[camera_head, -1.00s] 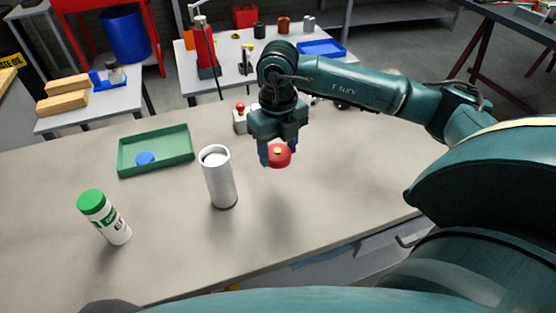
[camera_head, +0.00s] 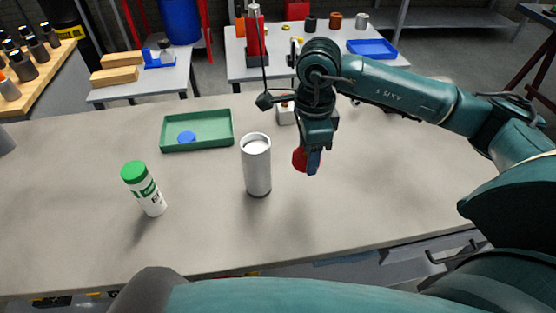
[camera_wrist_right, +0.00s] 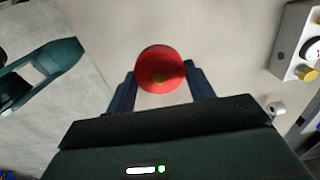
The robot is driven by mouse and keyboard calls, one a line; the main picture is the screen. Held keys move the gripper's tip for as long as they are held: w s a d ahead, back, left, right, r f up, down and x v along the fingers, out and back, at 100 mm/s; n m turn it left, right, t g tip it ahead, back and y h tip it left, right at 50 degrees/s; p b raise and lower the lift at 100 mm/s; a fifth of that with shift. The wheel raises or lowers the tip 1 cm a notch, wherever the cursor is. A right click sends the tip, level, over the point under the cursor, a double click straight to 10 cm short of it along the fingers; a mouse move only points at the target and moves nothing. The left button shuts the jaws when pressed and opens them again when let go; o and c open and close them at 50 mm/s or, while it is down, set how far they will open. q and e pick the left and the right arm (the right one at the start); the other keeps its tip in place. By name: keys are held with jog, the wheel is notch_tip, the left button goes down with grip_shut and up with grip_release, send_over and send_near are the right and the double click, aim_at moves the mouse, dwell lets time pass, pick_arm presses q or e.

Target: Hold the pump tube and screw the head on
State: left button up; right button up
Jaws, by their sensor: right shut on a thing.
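The white pump tube (camera_head: 257,170) stands upright on the grey bench, its open top facing up, with no gripper on it. The red pump head (camera_head: 300,158) is held in the air to the right of the tube, apart from it. My right gripper (camera_head: 309,160) is shut on the head. My left gripper is not in view.
A green-capped white bottle (camera_head: 145,190) stands left of the tube. A green tray (camera_head: 215,142) with a blue round piece (camera_head: 187,137) lies behind. A small box (camera_head: 286,111) sits behind my right gripper. The front of the bench is clear.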

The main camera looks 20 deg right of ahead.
jog(key=n, duration=0.2)
jog(key=a+n, duration=0.1)
jog(key=n, duration=0.3)
jog(key=shift+s+a+r, duration=0.1)
jog(key=shift+s+a, duration=0.05)
jog(key=shift+s, duration=0.2)
jog(key=n, duration=0.4)
jog(key=a+n, duration=0.1)
jog(key=shift+s+r+n, duration=0.1)
jog(key=shift+s+n, duration=0.2)
jog(key=shift+n, duration=0.1)
jog(key=n, duration=0.3)
jog(key=a+n, duration=0.1)
jog(key=n, duration=0.2)
jog(key=s+n, duration=0.1)
jog(key=n, duration=0.2)
jog(key=shift+a+r, duration=0.1)
jog(key=shift+a, duration=0.25)
